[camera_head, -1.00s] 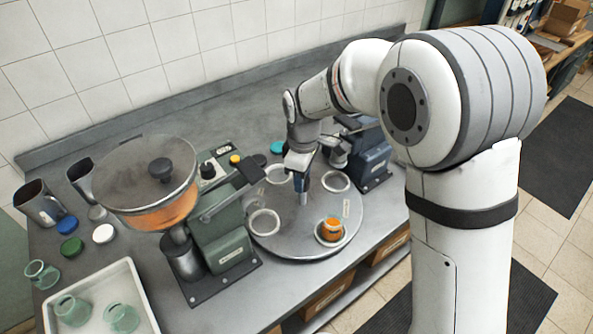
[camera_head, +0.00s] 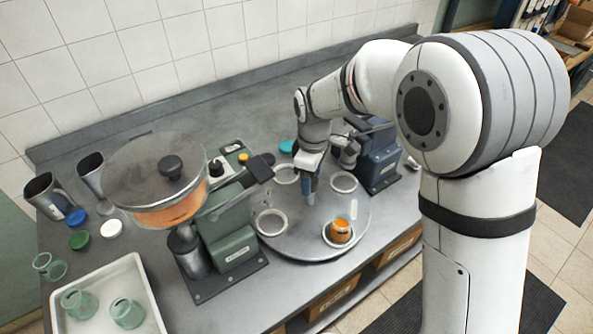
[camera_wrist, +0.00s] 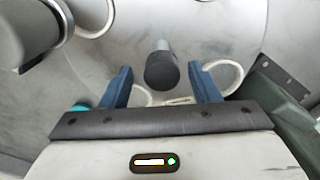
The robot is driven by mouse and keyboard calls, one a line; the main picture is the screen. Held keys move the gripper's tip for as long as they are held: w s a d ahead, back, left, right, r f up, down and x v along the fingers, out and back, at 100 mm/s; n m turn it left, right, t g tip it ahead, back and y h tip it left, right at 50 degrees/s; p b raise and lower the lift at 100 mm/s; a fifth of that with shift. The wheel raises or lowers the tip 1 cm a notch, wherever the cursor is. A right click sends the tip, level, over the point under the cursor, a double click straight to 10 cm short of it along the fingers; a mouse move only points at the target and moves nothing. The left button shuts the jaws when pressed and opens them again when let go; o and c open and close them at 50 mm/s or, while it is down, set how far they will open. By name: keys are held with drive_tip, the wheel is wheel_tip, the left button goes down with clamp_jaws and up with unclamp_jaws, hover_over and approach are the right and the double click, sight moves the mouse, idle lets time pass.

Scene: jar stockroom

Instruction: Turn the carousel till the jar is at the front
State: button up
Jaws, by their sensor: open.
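The carousel (camera_head: 310,235) is a round grey turntable on the bench with several pale ring seats. The jar (camera_head: 341,230), with orange contents, sits in a ring at its front right edge. My gripper (camera_head: 309,190) points down over the middle of the carousel. In the wrist view my gripper (camera_wrist: 162,85) is open, its two blue fingers apart and empty. A dark-topped upright post (camera_wrist: 161,72) stands on the disc, lined up with the gap between the fingers. I cannot tell how far below the fingertips it is. The jar is not seen in the wrist view.
A green machine (camera_head: 228,240) with an orange-filled hopper (camera_head: 160,180) stands close left of the carousel. A blue-grey machine (camera_head: 380,160) stands close behind right. A white tray (camera_head: 140,275) with green glass jars is at front left.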

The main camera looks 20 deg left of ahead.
drive_tip(key=shift+r+b, duration=0.4)
drive_tip(key=shift+r, duration=3.5)
drive_tip(key=shift+d, duration=0.2)
drive_tip(key=s+d+r+m+t, duration=0.15)
drive_tip(key=d+m, duration=0.25)
drive_tip(key=d, duration=0.5)
drive_tip(key=s+d+r+m, duration=0.2)
drive_tip(key=d+r+m, duration=0.15)
drive_tip(key=d, duration=0.55)
drive_tip(key=s+d+f+m+t, duration=0.1)
drive_tip(key=s+d+f+m, duration=0.1)
drive_tip(key=s+d+m, duration=0.8)
drive_tip(key=s+d, duration=0.2)
drive_tip(key=d, duration=0.2)
drive_tip(key=shift+d+f, duration=0.15)
drive_tip(key=shift+d, duration=0.15)
